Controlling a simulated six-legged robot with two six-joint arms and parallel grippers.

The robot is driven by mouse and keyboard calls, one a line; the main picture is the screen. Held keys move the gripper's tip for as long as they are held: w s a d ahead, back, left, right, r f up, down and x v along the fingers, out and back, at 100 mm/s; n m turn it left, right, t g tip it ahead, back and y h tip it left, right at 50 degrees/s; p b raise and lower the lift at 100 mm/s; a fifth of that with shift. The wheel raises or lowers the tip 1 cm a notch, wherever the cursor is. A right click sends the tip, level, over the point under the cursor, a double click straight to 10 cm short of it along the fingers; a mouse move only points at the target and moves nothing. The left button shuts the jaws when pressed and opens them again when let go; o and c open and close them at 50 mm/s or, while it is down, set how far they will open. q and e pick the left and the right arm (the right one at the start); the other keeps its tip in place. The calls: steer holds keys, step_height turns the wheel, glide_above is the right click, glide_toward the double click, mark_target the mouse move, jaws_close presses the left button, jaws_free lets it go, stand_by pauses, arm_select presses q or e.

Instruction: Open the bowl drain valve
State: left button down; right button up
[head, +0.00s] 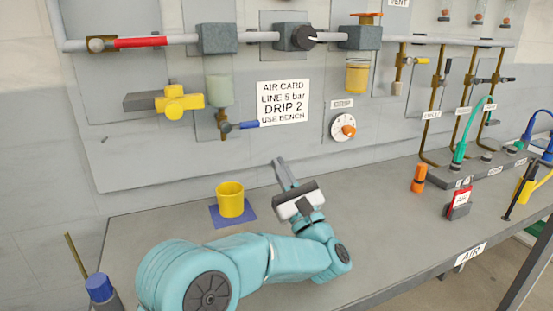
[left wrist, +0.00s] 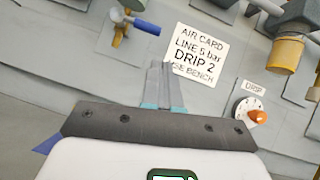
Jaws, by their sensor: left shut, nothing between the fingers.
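The bowl drain valve has a blue lever (head: 242,126) on a small brass body under the pale green filter bowl (head: 218,91) on the wall panel. The lever points right, roughly level, in the head view. It also shows at the upper left of the left wrist view (left wrist: 146,27). My left gripper (head: 278,163) is shut and empty, below and right of the lever and apart from it. Its closed fingers (left wrist: 160,66) point toward the panel under the white air card. My right gripper is not in view.
A yellow cup (head: 230,199) stands on a blue mat (head: 213,215) left of my gripper. A white drip dial (head: 343,127) with an orange knob is on the panel to the right. An orange cylinder (head: 418,179) stands on the bench. The central bench top is mostly clear.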

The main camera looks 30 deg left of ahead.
mark_target(242, 126)
arm_select(q)
steer(key=p+x, duration=0.2)
steer(key=x, duration=0.6)
steer(key=shift+a, duration=0.15)
